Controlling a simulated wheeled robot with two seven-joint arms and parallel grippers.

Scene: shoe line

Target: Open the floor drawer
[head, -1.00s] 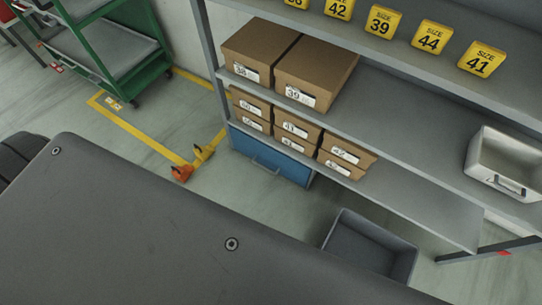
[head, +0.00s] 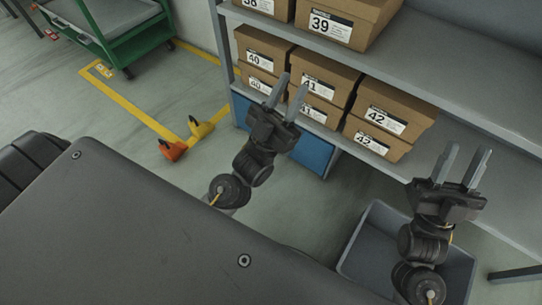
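The floor drawer (head: 316,150) is a blue-fronted unit under the lowest shelf at the left end of the rack. My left arm hides much of its front, and its handle is not visible now. It looks shut. My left gripper (head: 286,92) is open and empty, in front of the shoe boxes and above the drawer in the picture. My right gripper (head: 464,166) is open and empty, further right, in front of the lower shelf and over the grey bin in the picture.
Stacked shoe boxes (head: 392,118) fill the lower shelf's left end. A grey open bin (head: 366,250) stands on the floor to the drawer's right. A green cart (head: 140,49) stands behind.

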